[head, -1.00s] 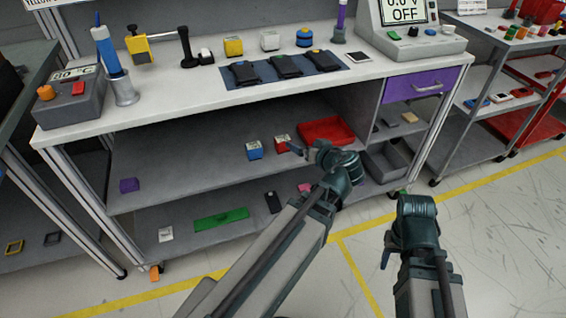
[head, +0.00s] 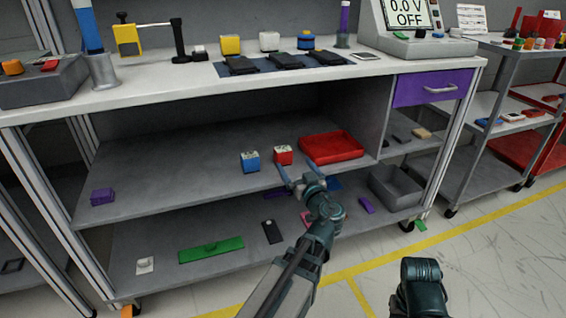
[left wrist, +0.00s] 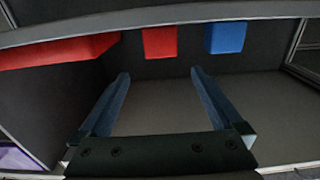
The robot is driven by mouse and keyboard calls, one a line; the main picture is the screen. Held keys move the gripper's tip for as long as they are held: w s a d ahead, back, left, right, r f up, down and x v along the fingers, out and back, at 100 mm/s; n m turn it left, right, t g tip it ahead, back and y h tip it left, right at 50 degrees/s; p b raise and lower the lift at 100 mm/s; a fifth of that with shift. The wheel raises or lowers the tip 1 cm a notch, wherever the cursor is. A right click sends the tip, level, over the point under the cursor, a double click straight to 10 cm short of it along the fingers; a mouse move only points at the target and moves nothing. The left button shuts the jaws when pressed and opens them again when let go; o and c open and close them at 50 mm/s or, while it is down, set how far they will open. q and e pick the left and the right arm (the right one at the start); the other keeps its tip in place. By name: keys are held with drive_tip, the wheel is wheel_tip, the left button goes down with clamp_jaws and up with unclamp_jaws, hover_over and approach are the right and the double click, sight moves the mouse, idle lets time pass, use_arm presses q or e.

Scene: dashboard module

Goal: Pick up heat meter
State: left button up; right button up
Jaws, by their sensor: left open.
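Two small white-topped blocks stand side by side on the middle shelf, a red meter block (head: 283,156) and a blue meter block (head: 250,163). Neither carries a readable name, so I cannot tell which is the heat meter. My left gripper (head: 299,172) is open and empty at the shelf's front edge, just in front of the red block and the red tray. In the left wrist view its two blue fingers (left wrist: 158,85) are apart, with the red block (left wrist: 160,42) between and beyond them and the blue block (left wrist: 225,38) to the right. My right gripper's fingers are not visible.
A red tray (head: 331,147) sits right of the red block on the middle shelf. A purple block (head: 102,197) lies at that shelf's left end. The lower shelf holds a green board (head: 210,249) and a grey bin (head: 397,186). The worktop (head: 190,77) overhangs the shelf.

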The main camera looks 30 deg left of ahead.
sight(286, 154)
use_arm(q)
drive_tip(key=x, duration=0.8)
drive_tip(key=shift+w+a, duration=0.2)
drive_tip(key=shift+a, duration=0.05)
drive_tip(key=shift+f, duration=0.1)
drive_tip(key=shift+w+a+f+b, duration=0.15)
drive_tip(key=shift+a+b, duration=0.05)
drive_tip(key=shift+b, duration=0.1)
drive_tip(key=x, duration=0.2)
drive_tip(key=f+b+x, duration=0.1)
drive_tip(key=x, duration=0.1)
drive_tip(key=shift+w+a, duration=0.1)
drive_tip(key=shift+a, duration=0.2)
drive_tip(key=c, duration=1.5)
drive_tip(key=shift+r, duration=0.1)
